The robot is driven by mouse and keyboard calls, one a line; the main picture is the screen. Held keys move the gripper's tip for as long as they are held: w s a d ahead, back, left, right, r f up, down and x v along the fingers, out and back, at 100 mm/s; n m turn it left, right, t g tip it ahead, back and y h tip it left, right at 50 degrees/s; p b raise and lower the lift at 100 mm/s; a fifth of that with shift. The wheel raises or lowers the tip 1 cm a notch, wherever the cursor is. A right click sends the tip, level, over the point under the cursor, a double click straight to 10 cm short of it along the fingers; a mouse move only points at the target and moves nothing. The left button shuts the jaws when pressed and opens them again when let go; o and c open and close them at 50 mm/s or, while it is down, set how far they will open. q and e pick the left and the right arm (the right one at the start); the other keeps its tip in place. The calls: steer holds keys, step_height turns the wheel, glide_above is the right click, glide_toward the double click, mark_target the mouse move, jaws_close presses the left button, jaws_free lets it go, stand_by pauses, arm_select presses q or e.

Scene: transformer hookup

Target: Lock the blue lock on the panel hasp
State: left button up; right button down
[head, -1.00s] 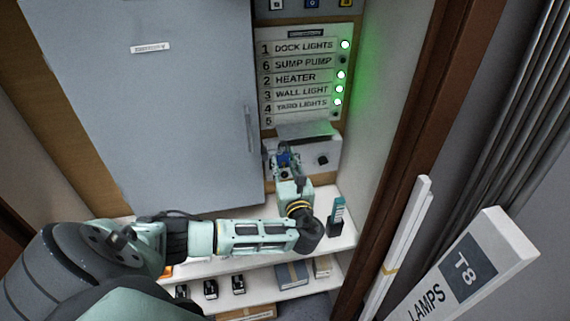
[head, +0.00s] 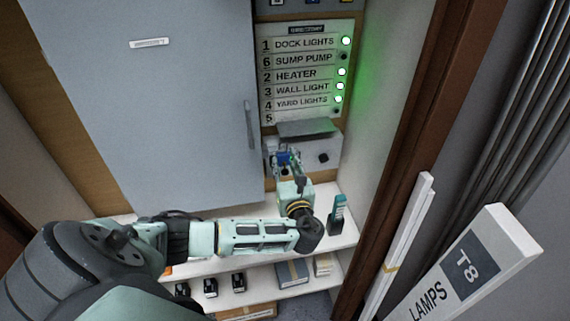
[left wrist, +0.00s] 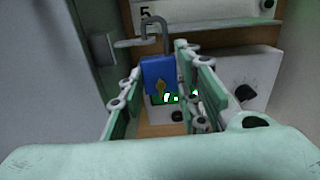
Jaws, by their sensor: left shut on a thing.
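The blue lock (left wrist: 158,75) is upright between the fingers of my left gripper (left wrist: 160,95), which is shut on it. Its grey shackle (left wrist: 155,20) stands high above the body and looks open. The short end of the shackle is at a small grey tab (left wrist: 140,43), which seems to be the panel hasp; I cannot tell if it passes through a hole. In the head view my left gripper (head: 287,168) holds the blue lock (head: 288,158) in front of the lower panel box, at the cabinet door's edge. My right gripper is not in view.
A light box with a dark knob (head: 323,158) is right of the gripper. The grey cabinet door (head: 150,110) stands to the left. The labelled panel (head: 300,75) with green lamps is above. A shelf (head: 340,240) holding a teal-and-black device (head: 337,215) lies below.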

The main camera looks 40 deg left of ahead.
arm_select(q)
steer(key=shift+f+b, duration=0.3)
steer(key=shift+f, duration=0.2)
steer(key=o, duration=1.3)
steer(key=p+v, duration=0.2)
steer(key=v, duration=0.3)
steer(key=shift+p, duration=0.35)
